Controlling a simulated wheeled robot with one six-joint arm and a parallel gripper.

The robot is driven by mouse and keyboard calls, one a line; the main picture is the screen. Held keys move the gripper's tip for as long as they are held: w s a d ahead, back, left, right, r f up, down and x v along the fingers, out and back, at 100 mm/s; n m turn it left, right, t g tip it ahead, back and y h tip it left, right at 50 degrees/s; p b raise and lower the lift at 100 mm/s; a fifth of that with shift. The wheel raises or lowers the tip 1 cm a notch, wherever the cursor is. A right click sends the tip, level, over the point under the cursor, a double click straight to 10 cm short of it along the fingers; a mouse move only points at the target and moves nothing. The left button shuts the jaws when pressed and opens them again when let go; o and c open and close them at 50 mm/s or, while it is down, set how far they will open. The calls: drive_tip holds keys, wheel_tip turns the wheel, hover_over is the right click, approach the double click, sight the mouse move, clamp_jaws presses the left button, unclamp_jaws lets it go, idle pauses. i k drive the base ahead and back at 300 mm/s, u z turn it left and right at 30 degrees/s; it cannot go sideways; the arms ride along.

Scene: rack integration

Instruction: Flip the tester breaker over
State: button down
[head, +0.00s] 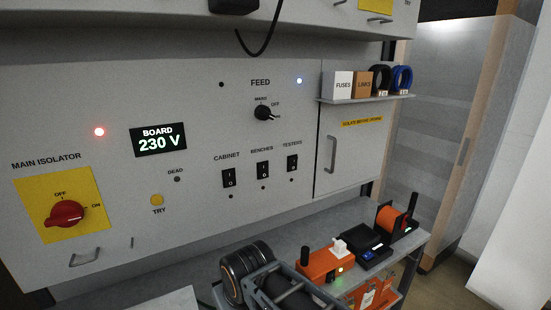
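The testers breaker (292,163) is a small black rocker switch on the grey panel, under the label TESTERS. It is the rightmost of three alike rockers. White marks show on its face, but it is too small to tell which way it is tipped. A small dark dot sits below it. Part of my arm shows at the bottom middle, below and in front of the panel, apart from the breaker. My gripper is not in view.
The benches breaker (262,170) and cabinet breaker (228,178) sit close to its left. The feed knob (264,113) is above. A cabinet door handle (332,155) sticks out to the right. Orange and black devices (326,262) stand on the bench below.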

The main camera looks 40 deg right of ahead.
sight(293, 161)
drive_tip(key=u, duration=1.3)
drive_tip(key=k, duration=0.65)
drive_tip(key=z, duration=1.25)
drive_tip(key=i, duration=0.5)
drive_tip(key=z, duration=0.05)
